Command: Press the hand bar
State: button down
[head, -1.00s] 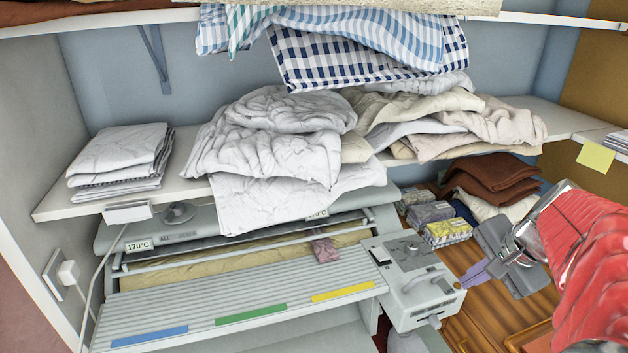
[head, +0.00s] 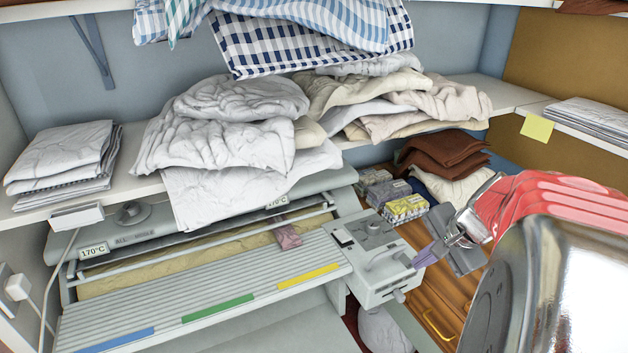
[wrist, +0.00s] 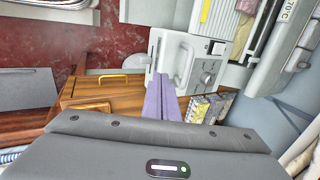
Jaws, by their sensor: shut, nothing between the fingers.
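The rotary ironer (head: 215,300) stands below a shelf, with a ridged front board and a cloth-covered roller behind it. A thin pale bar (head: 205,242) runs along the front of the roller; I cannot tell for sure that it is the hand bar. The control box (head: 372,280) at the ironer's right end carries a raised loop handle (head: 385,257), which also shows in the wrist view (wrist: 186,64). My gripper (head: 420,260) is shut and empty, its purple fingers just right of the box. In the wrist view its fingers (wrist: 166,97) hide part of the box's edge.
White laundry (head: 225,140) hangs off the shelf above the ironer. Small packets (head: 405,208) and folded brown cloths (head: 443,152) lie behind the control box. A wooden drawer unit (head: 430,310) stands at its right. A pinkish tag (head: 287,236) hangs by the roller.

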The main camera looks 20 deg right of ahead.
jog(key=w+f, duration=0.4)
jog(key=w, duration=0.2)
jog(key=shift+w, duration=0.15)
